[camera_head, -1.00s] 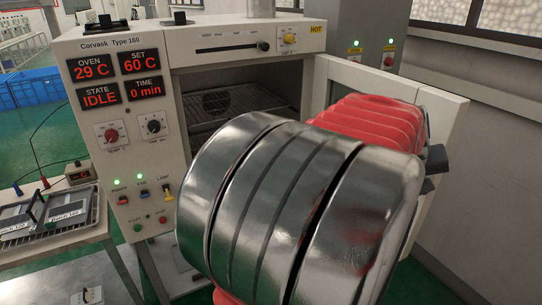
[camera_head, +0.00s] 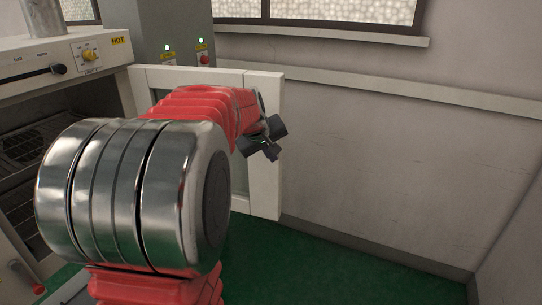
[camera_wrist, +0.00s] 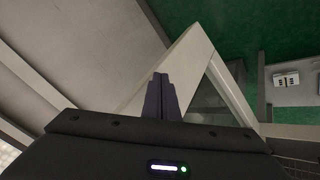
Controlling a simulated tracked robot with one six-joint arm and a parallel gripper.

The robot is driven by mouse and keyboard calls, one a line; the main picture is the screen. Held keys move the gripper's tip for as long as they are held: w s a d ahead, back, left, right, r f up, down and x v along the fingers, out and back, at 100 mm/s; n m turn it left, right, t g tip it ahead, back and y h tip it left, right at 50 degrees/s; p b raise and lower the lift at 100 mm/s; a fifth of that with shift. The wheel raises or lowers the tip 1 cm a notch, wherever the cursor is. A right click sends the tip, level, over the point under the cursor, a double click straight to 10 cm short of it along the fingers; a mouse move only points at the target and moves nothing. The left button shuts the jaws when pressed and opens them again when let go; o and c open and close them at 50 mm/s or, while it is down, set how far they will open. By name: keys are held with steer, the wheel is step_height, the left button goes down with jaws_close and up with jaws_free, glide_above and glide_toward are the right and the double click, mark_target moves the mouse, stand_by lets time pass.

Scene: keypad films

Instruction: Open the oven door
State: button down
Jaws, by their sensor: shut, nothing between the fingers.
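The oven (camera_head: 85,50) is at the left edge of the head view, with its chamber (camera_head: 30,135) uncovered. Its door (camera_head: 265,195) stands wide open to the right, a white frame around a glass pane. My arm hides much of the door. My gripper (camera_head: 272,148) is shut and empty, close to the door's outer edge. In the wrist view the shut fingers (camera_wrist: 160,92) overlap the white door frame (camera_wrist: 186,50), with the glass (camera_wrist: 222,92) to their right. I cannot tell whether they touch the door.
A grey cabinet (camera_head: 158,30) with lit switches stands behind the door. A plain wall (camera_head: 390,170) with a rail (camera_head: 400,88) is to the right. Green floor (camera_head: 330,270) is clear between the door and the wall.

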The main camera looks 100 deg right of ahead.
steer(key=a+r, duration=0.8)
steer(key=a, duration=0.1)
steer(key=shift+a, duration=0.15)
stand_by(0.8)
